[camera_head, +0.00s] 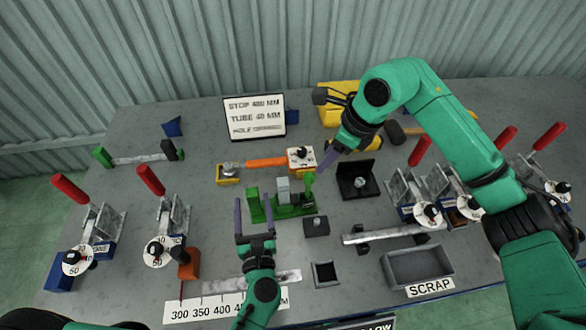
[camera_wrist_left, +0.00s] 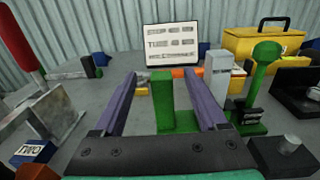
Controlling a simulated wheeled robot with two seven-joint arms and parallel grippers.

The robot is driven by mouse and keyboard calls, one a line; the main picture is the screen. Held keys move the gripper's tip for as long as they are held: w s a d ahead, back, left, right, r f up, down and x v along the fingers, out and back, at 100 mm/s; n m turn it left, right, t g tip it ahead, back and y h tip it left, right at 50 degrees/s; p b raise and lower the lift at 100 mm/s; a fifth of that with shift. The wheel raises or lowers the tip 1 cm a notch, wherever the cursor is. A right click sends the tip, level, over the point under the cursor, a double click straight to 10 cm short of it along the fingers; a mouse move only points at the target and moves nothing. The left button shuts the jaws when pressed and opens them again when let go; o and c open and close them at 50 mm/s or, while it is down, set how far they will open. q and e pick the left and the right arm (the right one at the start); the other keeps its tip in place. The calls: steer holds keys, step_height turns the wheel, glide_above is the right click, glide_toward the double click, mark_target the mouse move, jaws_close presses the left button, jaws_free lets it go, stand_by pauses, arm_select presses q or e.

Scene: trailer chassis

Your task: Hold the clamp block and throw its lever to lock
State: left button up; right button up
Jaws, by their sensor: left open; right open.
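The clamp block (camera_head: 293,211) is a green base with a grey upright piece (camera_head: 283,190) in its middle and a green post (camera_head: 254,206) at its left end. Its green lever (camera_head: 308,180) stands upright at the right end; its ball knob (camera_wrist_left: 268,50) shows in the left wrist view. My left gripper (camera_head: 253,212) is open, with its purple fingers on either side of the green post (camera_wrist_left: 162,102); contact cannot be told. My right gripper (camera_head: 324,162) is open, just right of and above the lever's top, seemingly apart from it.
Behind the block lie an orange-handled tool (camera_head: 266,161) and a sign (camera_head: 254,117). A black bracket (camera_head: 357,182) stands close on the right. Red-handled clamps (camera_head: 168,218) flank both sides. A scrap tray (camera_head: 418,266) sits front right.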

mark_target(256, 210)
arm_select(q)
steer(key=f, duration=0.8)
steer(key=shift+w, duration=0.35)
steer(key=x, duration=0.7)
steer(key=shift+s, duration=0.15)
steer(key=shift+c, duration=0.9)
jaws_close()
